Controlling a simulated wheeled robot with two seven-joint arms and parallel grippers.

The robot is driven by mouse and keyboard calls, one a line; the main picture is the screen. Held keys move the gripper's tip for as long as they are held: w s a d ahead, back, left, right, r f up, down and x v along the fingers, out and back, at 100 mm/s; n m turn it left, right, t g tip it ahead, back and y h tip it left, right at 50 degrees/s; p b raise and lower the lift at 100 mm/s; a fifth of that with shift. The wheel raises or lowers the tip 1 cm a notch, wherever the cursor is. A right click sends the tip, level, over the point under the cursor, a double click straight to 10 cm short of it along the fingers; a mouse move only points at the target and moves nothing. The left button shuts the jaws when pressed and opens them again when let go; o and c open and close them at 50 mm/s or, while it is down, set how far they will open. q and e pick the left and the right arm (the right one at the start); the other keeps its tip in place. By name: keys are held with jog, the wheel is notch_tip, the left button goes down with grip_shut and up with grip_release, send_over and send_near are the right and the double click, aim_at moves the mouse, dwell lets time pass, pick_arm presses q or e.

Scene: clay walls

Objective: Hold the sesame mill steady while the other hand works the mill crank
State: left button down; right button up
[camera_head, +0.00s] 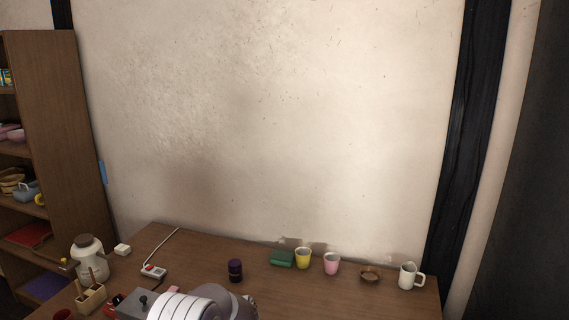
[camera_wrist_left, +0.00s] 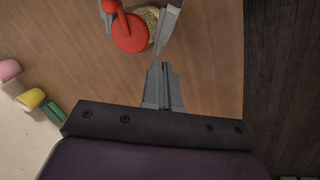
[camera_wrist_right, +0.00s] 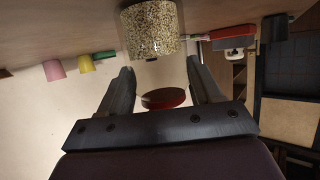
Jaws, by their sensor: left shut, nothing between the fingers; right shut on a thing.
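In the left wrist view the mill's red top (camera_wrist_left: 130,32) and a red crank part (camera_wrist_left: 111,6) show, with the speckled body (camera_wrist_left: 151,17) partly hidden behind. My right gripper (camera_wrist_right: 158,66) is shut on the mill's body, one finger on each side. My left gripper (camera_wrist_left: 163,64) is shut and empty, its tips near the red top but apart from it. Neither gripper shows in the head view.
A shelf (camera_head: 50,150) stands at left.

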pick_arm(q)
jog(key=shift+w+d, duration=0.1)
jog(key=shift+d, duration=0.25)
dwell(0.4)
jog(key=shift+s+d, duration=0.15)
jog(key=shift+s, duration=0.2)
dwell(0.3)
jog(key=shift+s+d, duration=1)
jog(key=shift+d, duration=0.15)
dwell(0.4)
jog(key=w+d+v, duration=0.1)
jog(key=v, duration=0.4)
jog(key=shift+s+a+r, duration=0.25)
jog(key=shift+s+r, duration=0.25)
jog(key=shift+r, duration=0.05)
